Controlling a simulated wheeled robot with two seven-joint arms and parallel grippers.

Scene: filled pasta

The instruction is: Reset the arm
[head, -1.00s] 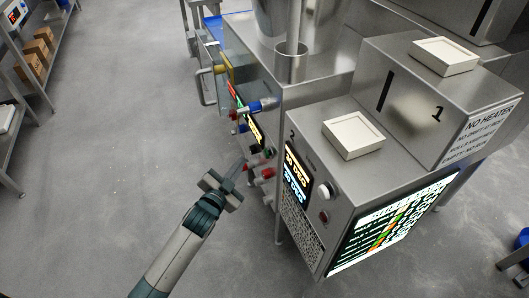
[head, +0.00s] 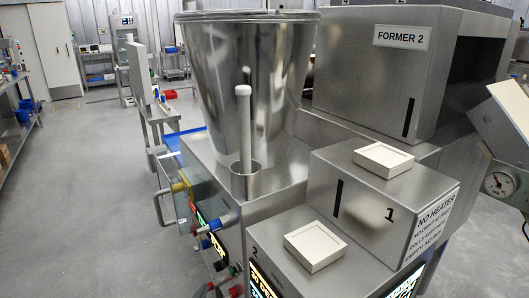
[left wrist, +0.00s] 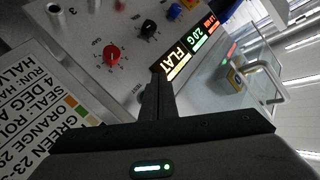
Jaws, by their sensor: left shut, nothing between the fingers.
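My left gripper (left wrist: 157,88) shows in the left wrist view with its two dark fingers together and nothing between them. It points at the machine's control panel (left wrist: 125,25), which has a red knob (left wrist: 112,54), black knobs and a lit sign (left wrist: 172,66) reading FLAT. I cannot tell the exact gap between fingertips and panel. In the head view only a small part of the gripper may show at the bottom edge, beside the panel. My right gripper is not in view.
A steel hopper (head: 250,75) stands on the machine. Two white square trays, one on the box marked 1 (head: 383,158) and one on the lower box (head: 315,246), lie on top. A handle (head: 163,207) juts out left. Grey floor (head: 90,200) at left is clear.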

